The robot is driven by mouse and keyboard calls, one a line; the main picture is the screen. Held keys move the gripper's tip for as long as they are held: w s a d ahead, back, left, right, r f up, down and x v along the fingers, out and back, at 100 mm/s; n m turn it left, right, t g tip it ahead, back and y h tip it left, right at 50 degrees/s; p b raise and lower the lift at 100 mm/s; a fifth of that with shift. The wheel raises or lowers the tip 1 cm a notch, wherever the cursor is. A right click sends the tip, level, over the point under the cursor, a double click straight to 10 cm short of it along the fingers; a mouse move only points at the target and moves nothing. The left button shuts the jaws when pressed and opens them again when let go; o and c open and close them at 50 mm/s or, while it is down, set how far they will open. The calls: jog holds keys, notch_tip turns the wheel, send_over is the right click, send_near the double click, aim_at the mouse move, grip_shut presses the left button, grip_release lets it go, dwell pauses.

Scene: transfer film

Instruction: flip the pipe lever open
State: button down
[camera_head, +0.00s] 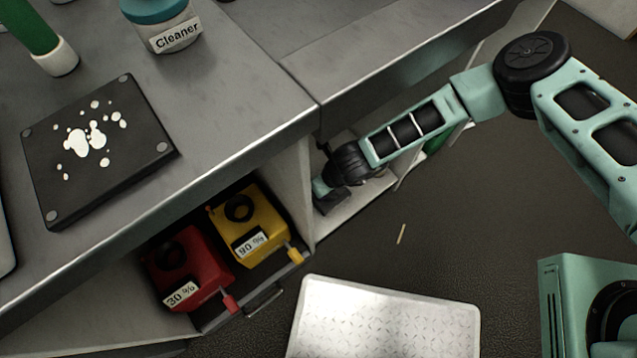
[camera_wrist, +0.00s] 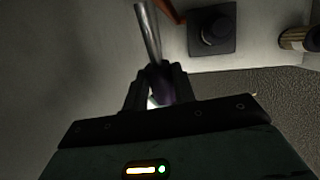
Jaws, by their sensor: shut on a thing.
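My gripper (camera_wrist: 160,76) is shut on a dark purple lever (camera_wrist: 160,90), which shows between the fingers in the wrist view. A thin silver metal pipe (camera_wrist: 149,32) runs up from just beyond the fingertips towards the top edge. The lower end of the lever is hidden by the fingers and the gripper body, and its exact angle to the pipe is hard to tell in the dim light. In the head view my arm reaches into the open space under the counter; the lever and the pipe cannot be made out there.
A dark square block with a round knob (camera_wrist: 212,32) sits beyond my gripper to the right. In the head view, an open drawer holds a red canister (camera_head: 186,270) and a yellow canister (camera_head: 247,228) left of my arm. The counter edge lies close above my arm; a metal plate (camera_head: 385,322) lies below.

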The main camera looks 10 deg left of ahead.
dwell(0.3)
jog(key=c, duration=1.1)
grip_release()
jog(key=shift+d+r, duration=0.2)
jog(key=shift+r, duration=0.3)
jog(key=p+v, duration=0.3)
jog(key=v, duration=1.3)
jog(key=shift+s+d+r, duration=0.1)
jog(key=shift+s+r, duration=0.05)
jog(key=shift+r, duration=0.05)
